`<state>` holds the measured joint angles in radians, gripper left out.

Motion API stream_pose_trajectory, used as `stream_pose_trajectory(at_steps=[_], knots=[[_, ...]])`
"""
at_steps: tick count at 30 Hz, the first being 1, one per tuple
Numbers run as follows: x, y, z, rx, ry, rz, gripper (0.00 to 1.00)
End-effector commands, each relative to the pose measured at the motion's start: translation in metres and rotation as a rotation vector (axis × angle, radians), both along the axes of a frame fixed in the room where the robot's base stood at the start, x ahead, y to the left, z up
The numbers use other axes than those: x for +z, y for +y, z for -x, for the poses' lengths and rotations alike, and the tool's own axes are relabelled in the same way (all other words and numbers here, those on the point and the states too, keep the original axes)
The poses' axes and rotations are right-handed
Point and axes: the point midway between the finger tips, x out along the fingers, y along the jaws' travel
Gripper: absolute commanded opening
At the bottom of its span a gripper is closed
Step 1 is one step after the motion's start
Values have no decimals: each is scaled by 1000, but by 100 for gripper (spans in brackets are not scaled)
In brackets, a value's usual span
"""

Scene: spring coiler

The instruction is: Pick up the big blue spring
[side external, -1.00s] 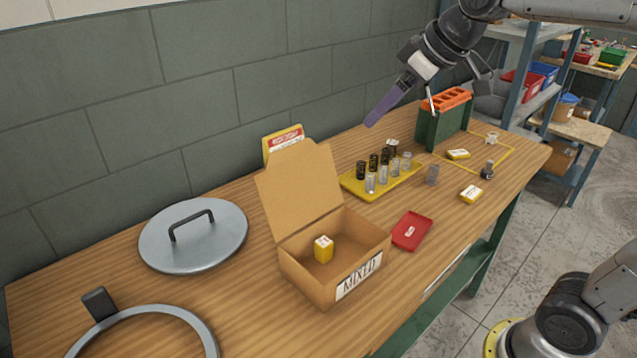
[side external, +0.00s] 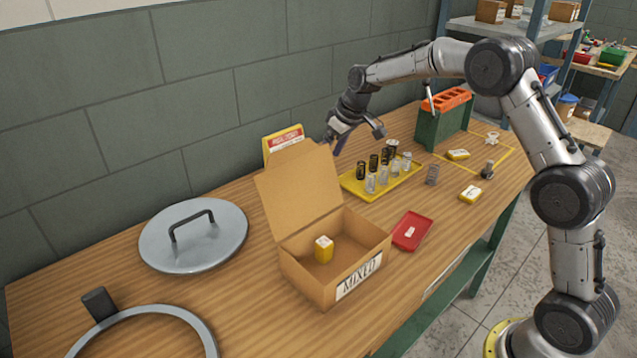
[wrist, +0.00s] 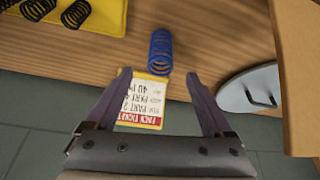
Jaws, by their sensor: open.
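The big blue spring (wrist: 160,52) shows in the wrist view, standing or lying on the wood table just beyond my fingertips and roughly centred between them. I cannot make it out in the side view, where my gripper or the box lid may hide it. My gripper (wrist: 160,77) is open and empty, with its two purple fingers spread wide. In the side view my gripper (side external: 350,140) hangs near the wall, behind and left of the yellow spring tray.
The yellow tray (side external: 352,187) holds several black and silver springs. A yellow pack ticket (wrist: 140,112) appears between my fingers. The cardboard box (side external: 303,277) has its lid raised nearby. A round grey lid (side external: 180,250) lies left. A green holder (side external: 440,128) stands right.

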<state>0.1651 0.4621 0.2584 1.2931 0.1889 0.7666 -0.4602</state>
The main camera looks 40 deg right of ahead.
Motion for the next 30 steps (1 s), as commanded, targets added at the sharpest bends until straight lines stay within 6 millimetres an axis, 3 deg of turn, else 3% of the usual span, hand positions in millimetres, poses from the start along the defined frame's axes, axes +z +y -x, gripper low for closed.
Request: stream_pose_trajectory(at_steps=[3,11,21,30], knots=[[-19,2,-7,0,2,-1,86],[-36,4,-14,1,1,0,86],[-75,7,-32,1,0,-1,86],[-79,7,-34,1,-1,0,86]])
